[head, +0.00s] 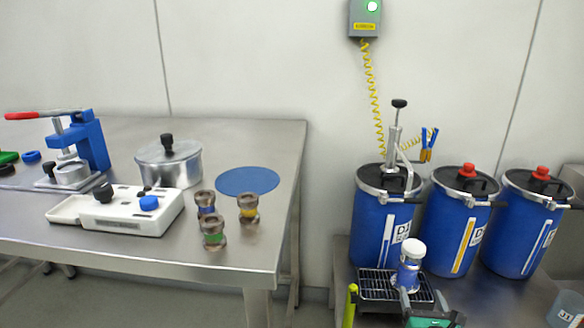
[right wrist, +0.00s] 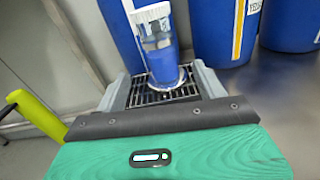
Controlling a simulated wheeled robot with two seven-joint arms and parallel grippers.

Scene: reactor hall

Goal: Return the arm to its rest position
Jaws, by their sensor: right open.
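My right gripper (head: 424,298) is at the bottom right of the head view, low in front of the wire rack. In the right wrist view the right gripper (right wrist: 162,86) is open, with its grey fingers apart. A clear bottle (head: 408,268) with a white cap and blue contents stands upright on the rack. In the right wrist view the bottle (right wrist: 160,50) is ahead of the fingers, between their lines; whether they touch it I cannot tell. My left gripper is in neither view.
Blue drums (head: 462,215) stand behind the rack (head: 372,285), the left one with a hand pump (head: 395,135). A yellow-green post (head: 350,305) is left of the rack. The steel table (head: 240,230) at left holds a pot (head: 170,165), small banded fittings, a white device and a blue press.

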